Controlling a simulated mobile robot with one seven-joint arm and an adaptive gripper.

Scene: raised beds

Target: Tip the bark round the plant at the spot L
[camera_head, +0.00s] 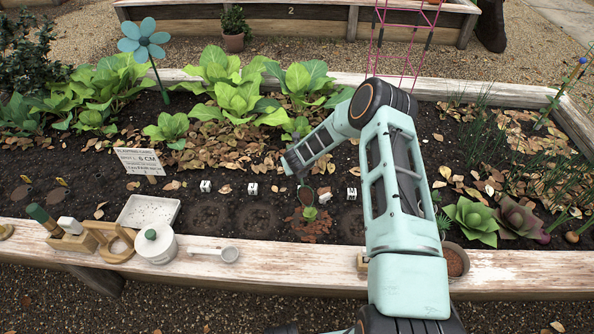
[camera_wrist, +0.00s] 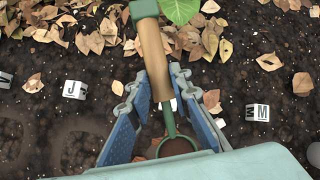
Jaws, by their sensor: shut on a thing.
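My gripper (camera_wrist: 165,98) is shut on the wooden handle (camera_wrist: 153,60) of a scoop with a green neck. It holds the scoop above the soil; the bowl (camera_wrist: 178,146) looks reddish brown inside, but how full it is I cannot tell. In the head view the scoop's bowl (camera_head: 306,195) is just above a small green plant (camera_head: 310,213) with reddish-brown bark (camera_head: 312,231) on the soil round it. White letter cubes stand in a row: J (camera_wrist: 74,90) and M (camera_wrist: 258,112) are readable. A cube between them is mostly hidden by the scoop, its letter unreadable.
A tub of brown bark (camera_head: 453,263) stands at the front edge, partly behind my arm. Leafy plants (camera_head: 240,85) fill the back; succulents (camera_head: 472,219) grow right.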

